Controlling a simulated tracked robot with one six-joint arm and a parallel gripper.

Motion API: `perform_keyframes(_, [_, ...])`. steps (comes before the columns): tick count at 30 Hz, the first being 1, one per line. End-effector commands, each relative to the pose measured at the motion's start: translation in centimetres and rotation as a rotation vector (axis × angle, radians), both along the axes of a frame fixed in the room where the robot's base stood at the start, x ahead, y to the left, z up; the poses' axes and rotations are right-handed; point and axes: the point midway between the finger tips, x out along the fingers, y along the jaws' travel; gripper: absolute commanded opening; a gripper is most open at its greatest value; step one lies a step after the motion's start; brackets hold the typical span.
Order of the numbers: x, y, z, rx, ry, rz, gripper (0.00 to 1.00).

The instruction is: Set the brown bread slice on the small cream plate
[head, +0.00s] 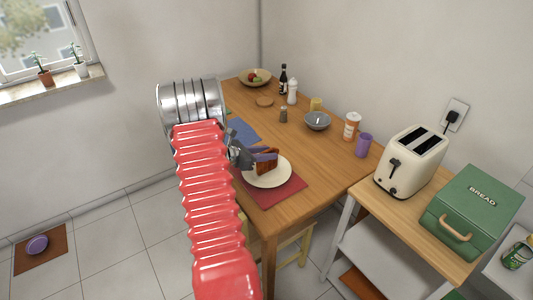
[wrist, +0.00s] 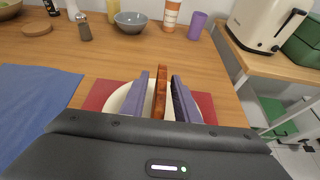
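The brown bread slice (head: 268,163) stands on edge over the cream plate (head: 278,181), its lower edge seeming to rest on it. In the wrist view the slice (wrist: 160,92) is upright between my two purple fingers, with narrow gaps showing on both sides. My gripper (head: 262,156) is open around the slice, low over the plate. The plate's rim (wrist: 117,101) shows beside the fingers in the wrist view; the gripper body hides its near part. The plate lies on a red mat (head: 285,193).
A blue cloth (head: 243,131) lies left of the plate. A toaster (head: 410,163) and green bread box (head: 472,212) stand on the side table.

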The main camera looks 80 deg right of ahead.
Motion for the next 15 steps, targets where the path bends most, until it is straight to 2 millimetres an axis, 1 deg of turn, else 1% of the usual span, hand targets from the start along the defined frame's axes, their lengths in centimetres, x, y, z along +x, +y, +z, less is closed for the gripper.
perform_keyframes(5, [0.1,0.1,0.3,0.0,0.0,0.001,0.28])
perform_keyframes(8, [0.6,0.6,0.6,0.0,0.0,0.002,0.28])
perform_keyframes(11, [1.4,1.4,1.1,-0.001,-0.001,0.003,0.28])
perform_keyframes(15, [2.8,3.1,2.0,-0.001,-0.001,0.003,0.28])
